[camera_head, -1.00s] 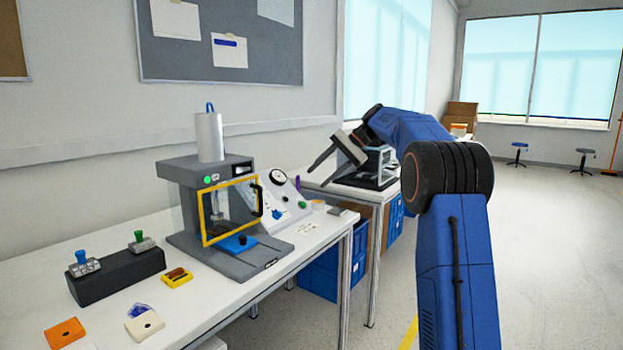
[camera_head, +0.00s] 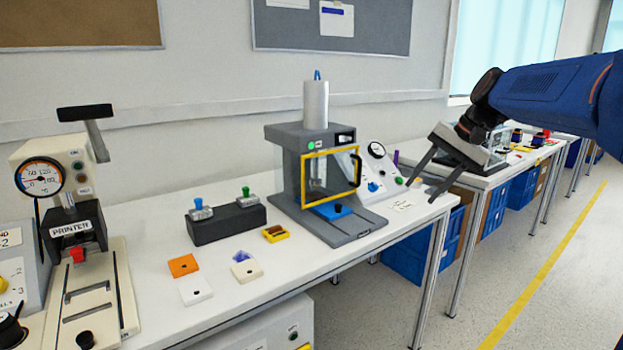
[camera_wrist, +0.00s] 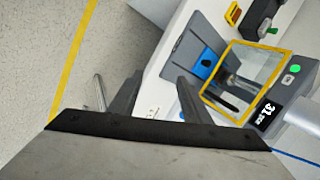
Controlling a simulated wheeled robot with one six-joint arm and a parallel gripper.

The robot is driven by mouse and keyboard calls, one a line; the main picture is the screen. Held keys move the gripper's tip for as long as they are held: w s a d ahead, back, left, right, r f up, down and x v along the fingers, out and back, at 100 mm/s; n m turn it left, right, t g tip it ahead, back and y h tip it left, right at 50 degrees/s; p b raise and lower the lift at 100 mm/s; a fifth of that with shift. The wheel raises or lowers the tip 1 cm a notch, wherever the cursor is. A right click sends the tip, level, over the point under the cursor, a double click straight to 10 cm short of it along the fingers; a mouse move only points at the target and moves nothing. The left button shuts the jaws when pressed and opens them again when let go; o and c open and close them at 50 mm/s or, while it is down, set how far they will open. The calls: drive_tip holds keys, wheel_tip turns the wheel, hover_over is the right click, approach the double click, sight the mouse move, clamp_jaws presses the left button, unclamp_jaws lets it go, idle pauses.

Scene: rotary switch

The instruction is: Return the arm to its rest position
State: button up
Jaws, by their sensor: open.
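My gripper (camera_head: 431,178) is at the right in the head view, at the end of my blue arm. Its two dark fingers are spread apart with nothing between them. It points down and left, in front of the small panel with a round gauge (camera_head: 377,150). My gripper's fingers (camera_wrist: 155,95) also show in the wrist view, open and empty, over the table's edge and the floor. The panel's rotary switch is too small to read clearly in the head view.
A grey press with a yellow-framed door (camera_head: 331,177) stands left of my gripper. A printer machine (camera_head: 75,220) is at the far left. Coloured blocks (camera_head: 183,265) and a black holder (camera_head: 226,222) lie on the white table (camera_head: 255,318). The floor at right is clear.

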drive_tip(key=s+f+n+h, duration=0.1)
drive_tip(key=s+f+n, duration=0.1)
drive_tip(key=s+f, duration=0.5)
drive_tip(key=s+f+n+t+h, duration=0.1)
drive_tip(key=s+f, duration=0.5)
drive_tip(key=s, duration=0.8)
drive_tip(key=s+d+f+n+t+h, duration=0.1)
drive_tip(key=s+f+n+h, duration=0.2)
drive_tip(key=s+f, duration=0.4)
drive_tip(key=s, duration=0.3)
drive_tip(key=shift+s+f, duration=0.3)
drive_tip(key=shift+f, duration=0.05)
drive_tip(key=shift+w+d, duration=0.1)
